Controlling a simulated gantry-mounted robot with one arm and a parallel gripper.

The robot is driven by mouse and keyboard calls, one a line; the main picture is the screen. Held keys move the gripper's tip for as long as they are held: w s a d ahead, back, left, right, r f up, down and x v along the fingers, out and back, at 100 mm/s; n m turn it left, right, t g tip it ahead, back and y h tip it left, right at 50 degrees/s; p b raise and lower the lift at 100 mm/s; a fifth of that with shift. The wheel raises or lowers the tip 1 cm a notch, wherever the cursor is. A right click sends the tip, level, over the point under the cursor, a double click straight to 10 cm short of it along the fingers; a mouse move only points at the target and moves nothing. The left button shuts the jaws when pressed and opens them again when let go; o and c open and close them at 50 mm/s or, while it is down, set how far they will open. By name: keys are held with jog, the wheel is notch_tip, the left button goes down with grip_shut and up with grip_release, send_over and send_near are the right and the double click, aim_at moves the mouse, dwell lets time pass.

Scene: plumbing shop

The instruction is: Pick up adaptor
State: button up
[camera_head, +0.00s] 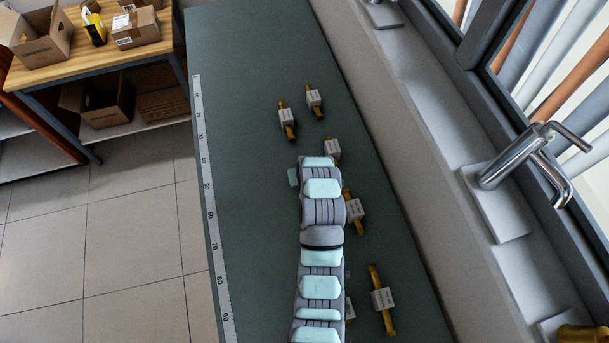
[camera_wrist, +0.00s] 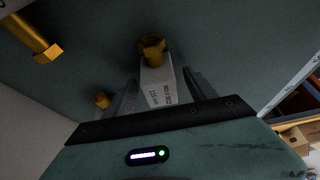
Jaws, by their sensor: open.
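Several brass adaptors with white labels lie on the green worktop. In the head view they include two at the far end (camera_head: 287,118) (camera_head: 315,98), one beside the front of my arm (camera_head: 333,148), one to the arm's right (camera_head: 355,209) and one nearer the front (camera_head: 382,299). Another adaptor (camera_head: 349,310) is partly hidden by my arm. In the wrist view my gripper (camera_wrist: 160,80) is open, with a finger on each side of a labelled adaptor (camera_wrist: 157,86). Its brass hex end (camera_wrist: 152,46) points away from the palm. I cannot tell whether the fingers touch it.
In the wrist view brass parts of other adaptors lie at upper left (camera_wrist: 36,40) and left of the fingers (camera_wrist: 102,100). The worktop (camera_head: 245,60) has a measuring strip (camera_head: 211,215) along its left edge. A window with a metal handle (camera_head: 525,160) borders the right.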

jog(key=shift+w+f, duration=0.15)
jog(key=shift+f, duration=0.25)
jog(key=shift+c, duration=0.3)
grip_shut()
